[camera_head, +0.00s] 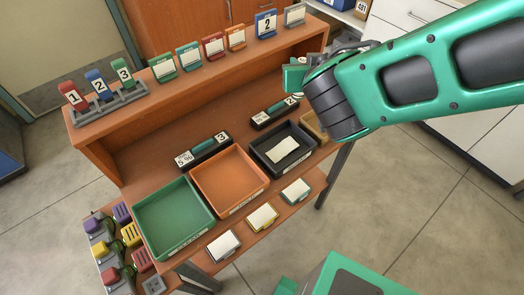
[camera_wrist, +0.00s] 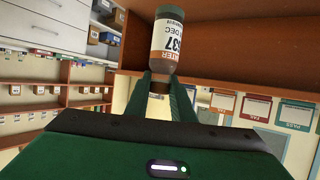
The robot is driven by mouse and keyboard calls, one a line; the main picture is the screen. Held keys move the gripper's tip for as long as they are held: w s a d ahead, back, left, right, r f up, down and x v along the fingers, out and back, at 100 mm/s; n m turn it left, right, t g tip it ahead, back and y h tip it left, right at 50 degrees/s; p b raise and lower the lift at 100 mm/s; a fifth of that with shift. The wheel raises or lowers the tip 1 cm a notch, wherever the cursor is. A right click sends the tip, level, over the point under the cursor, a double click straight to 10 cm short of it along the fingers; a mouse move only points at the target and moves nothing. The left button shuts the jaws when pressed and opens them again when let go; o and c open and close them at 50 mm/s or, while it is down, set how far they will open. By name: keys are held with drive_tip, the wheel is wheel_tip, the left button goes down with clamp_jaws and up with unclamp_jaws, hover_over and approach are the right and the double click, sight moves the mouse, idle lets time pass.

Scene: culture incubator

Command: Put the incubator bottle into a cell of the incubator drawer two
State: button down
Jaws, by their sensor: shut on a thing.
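The incubator bottle (camera_wrist: 168,40) shows in the wrist view as a dark brown bottle with a white label that reads in part "537" and "DEC". My gripper (camera_wrist: 160,86), with green fingers, is shut on its narrow end. In the head view my arm reaches in from the right, and my gripper (camera_head: 294,76) is partly hidden behind the dark wrist. I cannot make out the bottle in the head view. No incubator or drawer two can be made out for certain in either view.
A brown bench (camera_head: 130,165) holds a green tray (camera_head: 147,222), an orange tray (camera_head: 228,178) and a black tray (camera_head: 268,160). Numbered cards stand on its upper shelf. White drawers (camera_head: 415,15) stand behind my arm. Grey floor is free at the lower right.

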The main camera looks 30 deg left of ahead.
sight(299, 97)
wheel_tip(299, 97, down, 10)
idle(0.8)
drive_tip(key=c, duration=1.5)
unclamp_jaws()
